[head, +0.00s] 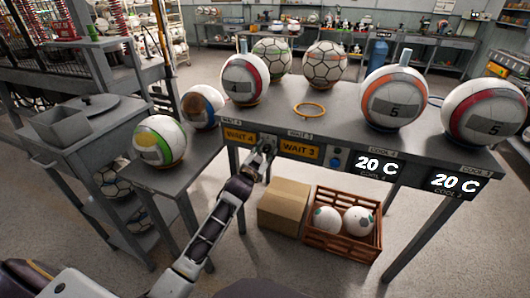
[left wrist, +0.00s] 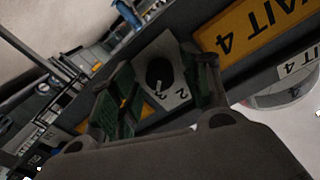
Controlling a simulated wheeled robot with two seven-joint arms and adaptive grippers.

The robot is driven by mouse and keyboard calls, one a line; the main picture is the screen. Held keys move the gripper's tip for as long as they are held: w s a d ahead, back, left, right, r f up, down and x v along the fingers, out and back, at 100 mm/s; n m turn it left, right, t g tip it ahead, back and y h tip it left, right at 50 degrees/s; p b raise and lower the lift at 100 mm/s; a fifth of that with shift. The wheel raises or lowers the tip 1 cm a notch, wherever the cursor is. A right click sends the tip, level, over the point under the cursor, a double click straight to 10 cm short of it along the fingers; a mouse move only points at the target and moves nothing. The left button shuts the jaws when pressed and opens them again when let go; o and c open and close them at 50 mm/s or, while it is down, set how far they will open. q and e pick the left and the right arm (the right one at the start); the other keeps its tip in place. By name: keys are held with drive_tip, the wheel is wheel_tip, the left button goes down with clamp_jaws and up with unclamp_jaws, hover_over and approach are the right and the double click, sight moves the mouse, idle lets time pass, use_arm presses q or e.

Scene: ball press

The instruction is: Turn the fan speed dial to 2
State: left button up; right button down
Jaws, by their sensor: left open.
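The fan speed dial (left wrist: 159,70) is a round black knob on a pale plate (left wrist: 180,98) in the left wrist view. A white mark on its rim points toward the printed 3, with a 2 beside it. My left gripper (left wrist: 163,66) is open, its two green-dark fingers on either side of the dial; I cannot tell whether they touch it. In the head view my left gripper (head: 262,156) is at the table's front panel, between the WAIT 4 and WAIT 3 signs, and mostly hides the dial. My right gripper is not in view.
The yellow WAIT 4 sign (head: 239,136) and WAIT 3 sign (head: 299,149) flank the dial. Several balls stand on the grey table (head: 330,112), with a yellow ring (head: 309,110). Below are a cardboard box (head: 285,203) and a brown crate (head: 343,247) holding balls.

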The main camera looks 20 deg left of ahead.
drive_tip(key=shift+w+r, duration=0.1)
use_arm(q)
drive_tip(key=c, duration=1.1)
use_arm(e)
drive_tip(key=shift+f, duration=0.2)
use_arm(q)
drive_tip(key=shift+o, duration=0.2)
